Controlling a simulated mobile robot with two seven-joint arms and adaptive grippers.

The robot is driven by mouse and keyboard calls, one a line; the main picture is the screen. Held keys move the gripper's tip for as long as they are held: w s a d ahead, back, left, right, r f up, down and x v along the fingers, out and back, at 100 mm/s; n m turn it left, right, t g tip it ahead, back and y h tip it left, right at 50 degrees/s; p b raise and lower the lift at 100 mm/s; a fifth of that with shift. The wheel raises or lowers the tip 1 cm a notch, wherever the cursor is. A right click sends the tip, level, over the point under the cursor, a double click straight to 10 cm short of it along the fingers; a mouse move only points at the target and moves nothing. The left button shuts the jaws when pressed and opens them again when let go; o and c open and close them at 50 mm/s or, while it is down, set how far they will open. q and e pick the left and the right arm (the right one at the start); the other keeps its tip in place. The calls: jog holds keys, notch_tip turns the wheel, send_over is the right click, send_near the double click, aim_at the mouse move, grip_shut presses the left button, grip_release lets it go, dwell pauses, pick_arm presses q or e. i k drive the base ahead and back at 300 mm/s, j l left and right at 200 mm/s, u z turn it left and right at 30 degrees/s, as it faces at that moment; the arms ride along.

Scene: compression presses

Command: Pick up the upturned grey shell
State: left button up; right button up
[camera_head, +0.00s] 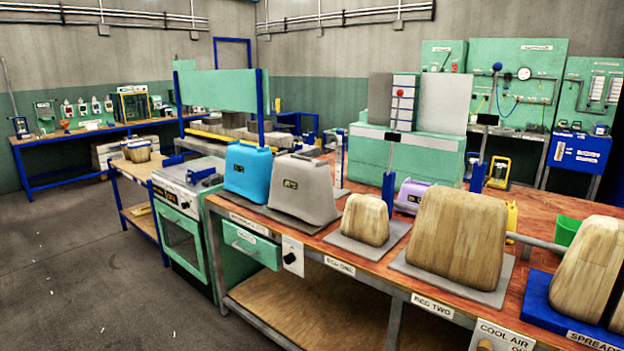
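A grey shell (303,190) stands on the workbench near the middle of the view, wide end down, with a small dark label on its front. It rests on a dark flat mat or plate, just right of a similar blue shell (248,170). I cannot tell whether it is hollow from this side. Neither of my grippers shows in this view.
The wooden bench (350,257) also carries a small wooden form (365,220), a large wooden form (455,236) and another form (586,269) at the right. A purple shell (411,194) stands behind. Upright posts rise behind the forms. Open floor (85,260) lies left.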

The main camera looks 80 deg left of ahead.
aim_at(302, 186)
jog(key=u, duration=3)
